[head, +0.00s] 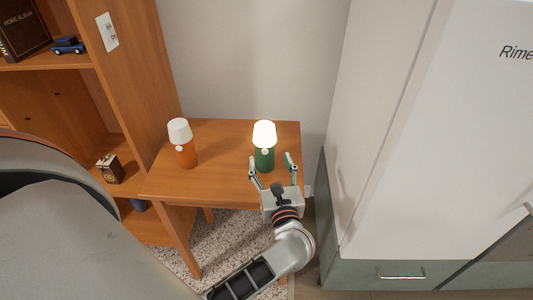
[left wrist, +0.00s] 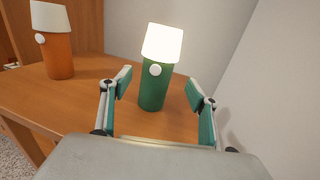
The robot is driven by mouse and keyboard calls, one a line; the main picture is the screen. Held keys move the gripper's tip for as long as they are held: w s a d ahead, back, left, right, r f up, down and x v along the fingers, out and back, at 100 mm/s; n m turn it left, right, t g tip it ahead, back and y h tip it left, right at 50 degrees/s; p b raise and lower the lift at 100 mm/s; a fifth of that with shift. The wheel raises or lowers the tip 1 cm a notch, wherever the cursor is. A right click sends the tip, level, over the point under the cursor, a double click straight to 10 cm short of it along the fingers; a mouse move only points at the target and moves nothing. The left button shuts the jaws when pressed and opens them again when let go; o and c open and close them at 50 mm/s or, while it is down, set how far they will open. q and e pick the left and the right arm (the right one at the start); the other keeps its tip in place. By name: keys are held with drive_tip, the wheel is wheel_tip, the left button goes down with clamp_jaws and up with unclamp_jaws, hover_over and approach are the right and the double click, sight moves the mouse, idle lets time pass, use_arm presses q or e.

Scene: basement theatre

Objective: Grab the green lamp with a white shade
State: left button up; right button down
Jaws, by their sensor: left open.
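The green lamp (head: 264,158) with a lit white shade stands upright on a small wooden table (head: 225,183). It also shows in the left wrist view (left wrist: 153,93), just beyond and between my open fingers. My left gripper (head: 272,168) is open and empty, its two fingers spread on the near side of the lamp's green base. The fingertips show in the left wrist view (left wrist: 159,88) too, with no clear contact on the lamp. My right gripper is not in view.
An orange lamp (head: 185,152) with a white shade stands to the left on the same table. A wooden shelf (head: 140,80) rises at the left. A tall white cabinet (head: 425,130) stands close on the right. The wall is behind the table.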

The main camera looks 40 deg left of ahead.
sight(265, 147)
use_arm(q)
drive_tip(key=x, duration=0.2)
drive_tip(key=shift+w+a, duration=0.15)
drive_tip(key=shift+a, duration=0.15)
drive_tip(key=x, duration=0.5)
drive_tip(key=shift+a+f, duration=0.15)
drive_tip(key=shift+f, duration=0.25)
drive_tip(key=c, duration=1.5)
